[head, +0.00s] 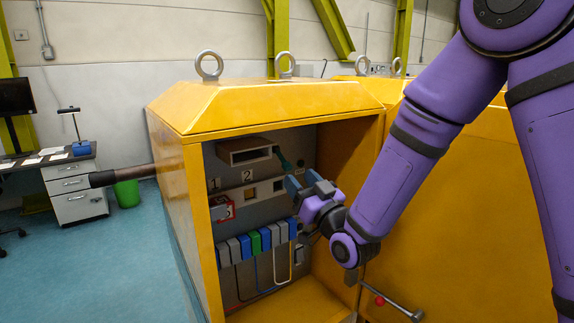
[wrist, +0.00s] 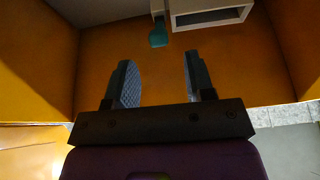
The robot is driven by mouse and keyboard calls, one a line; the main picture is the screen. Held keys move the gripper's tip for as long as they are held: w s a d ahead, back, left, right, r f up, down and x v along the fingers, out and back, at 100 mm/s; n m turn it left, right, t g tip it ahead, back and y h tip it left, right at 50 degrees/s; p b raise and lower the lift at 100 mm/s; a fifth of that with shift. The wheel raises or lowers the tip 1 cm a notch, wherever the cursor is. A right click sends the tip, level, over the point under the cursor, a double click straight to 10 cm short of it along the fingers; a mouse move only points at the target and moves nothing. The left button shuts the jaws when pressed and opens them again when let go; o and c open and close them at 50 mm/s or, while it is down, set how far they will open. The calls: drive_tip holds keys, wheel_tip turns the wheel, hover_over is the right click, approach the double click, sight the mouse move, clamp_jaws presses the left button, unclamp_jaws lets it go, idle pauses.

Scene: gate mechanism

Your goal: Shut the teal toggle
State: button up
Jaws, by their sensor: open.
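The teal toggle (head: 285,161) is on the upper right of the grey panel inside the yellow cabinet, just right of a grey box with a dark opening. In the head view it looks small and dark and slants down to the right. Its teal end also shows in the wrist view (wrist: 158,37), at the top, beyond the fingertips. My gripper (head: 303,181) is inside the cabinet opening, just below and right of the toggle. Its two fingers stand apart with nothing between them in the wrist view (wrist: 158,78). No contact with the toggle shows.
The grey box (head: 248,152) sticks out beside the toggle. Below are a red-framed part (head: 222,210) and a row of grey, blue and green switches (head: 254,242). The yellow cabinet (head: 180,190) walls surround the panel. A red-knobbed lever (head: 392,303) is at lower right.

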sight(290, 168)
drive_tip(key=shift+x, duration=3.15)
clamp_jaws()
